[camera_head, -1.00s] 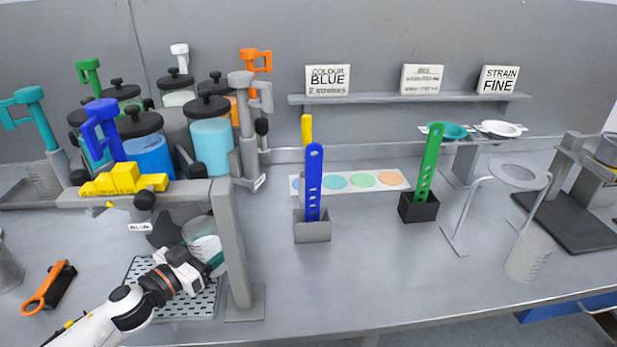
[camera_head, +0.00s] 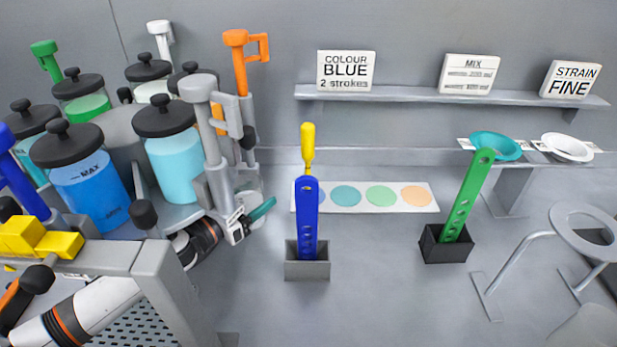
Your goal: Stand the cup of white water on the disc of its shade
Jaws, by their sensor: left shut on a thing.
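My left gripper (camera_head: 245,218) reaches in from the left, behind the grey frame. It is shut on the clear cup (camera_head: 250,187), which is partly hidden behind a grey pump post and the gripper; its contents are hard to make out. A pale card (camera_head: 328,205) lies on the bench to the right, with a row of coloured discs: a blue disc (camera_head: 319,193) partly hidden by the blue paddle, a teal disc (camera_head: 346,196), a green disc (camera_head: 381,196) and an orange disc (camera_head: 416,196). No white disc shows. My right gripper is not in view.
A blue slotted paddle (camera_head: 307,222) in a grey holder (camera_head: 307,268) stands before the card. A green paddle (camera_head: 467,200) in a black holder (camera_head: 446,247) stands right. Lidded jars (camera_head: 88,185) and pump posts crowd the left. A ring stand (camera_head: 590,235) is far right.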

